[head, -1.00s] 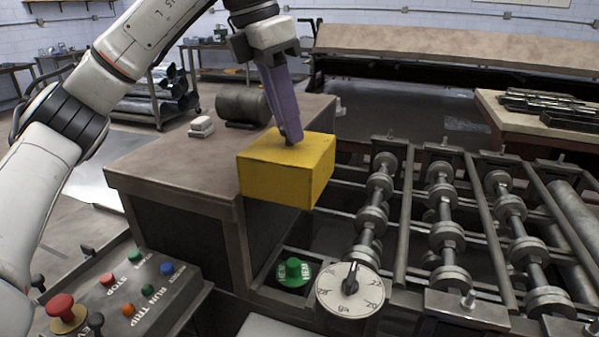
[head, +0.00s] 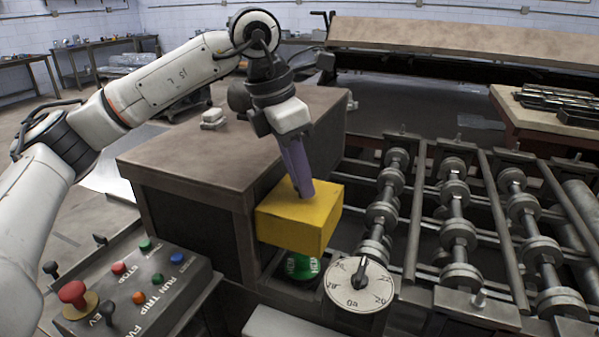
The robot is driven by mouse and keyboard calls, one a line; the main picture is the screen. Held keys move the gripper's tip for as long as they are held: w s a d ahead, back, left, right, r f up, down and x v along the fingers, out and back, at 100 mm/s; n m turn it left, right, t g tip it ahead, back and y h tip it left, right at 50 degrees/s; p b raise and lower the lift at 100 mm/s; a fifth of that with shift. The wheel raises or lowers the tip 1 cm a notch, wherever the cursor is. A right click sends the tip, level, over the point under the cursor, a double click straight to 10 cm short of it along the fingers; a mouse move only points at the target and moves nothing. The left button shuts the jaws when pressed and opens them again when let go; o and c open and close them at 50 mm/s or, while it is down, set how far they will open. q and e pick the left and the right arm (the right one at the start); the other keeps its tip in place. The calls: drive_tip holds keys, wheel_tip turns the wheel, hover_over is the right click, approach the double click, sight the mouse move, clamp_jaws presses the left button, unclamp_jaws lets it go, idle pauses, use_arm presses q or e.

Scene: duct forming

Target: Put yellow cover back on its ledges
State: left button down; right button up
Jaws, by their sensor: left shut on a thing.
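The yellow cover (head: 296,224) is a box shape in the middle of the head view. My left gripper (head: 304,192) points down at its top, with its purple fingers shut on the cover's top; the grip itself is partly hidden. The cover hangs beside the right end of the brown-topped cabinet, just above and behind a green part marked HEM (head: 303,267), whose upper portion it hides. I cannot make out the ledges, and whether the cover touches anything below is unclear. My right gripper is not in view.
A white numbered dial (head: 359,284) stands close to the right of the cover. Roller shafts (head: 458,228) run beyond it. The brown cabinet top (head: 225,140) lies to the left, holding a small white block (head: 213,118). A button panel (head: 135,290) is at front left.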

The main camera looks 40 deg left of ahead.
use_arm(q)
drive_tip(key=shift+f+b, duration=0.45)
drive_tip(key=shift+f, duration=0.75)
drive_tip(key=shift+f+b, duration=2)
drive_tip(key=shift+f, duration=0.7)
drive_tip(key=shift+f, duration=0.25)
drive_tip(key=shift+f+b, duration=0.35)
drive_tip(key=shift+b, duration=0.15)
drive_tip(key=shift+d+f, duration=0.1)
drive_tip(key=shift+f, duration=0.15)
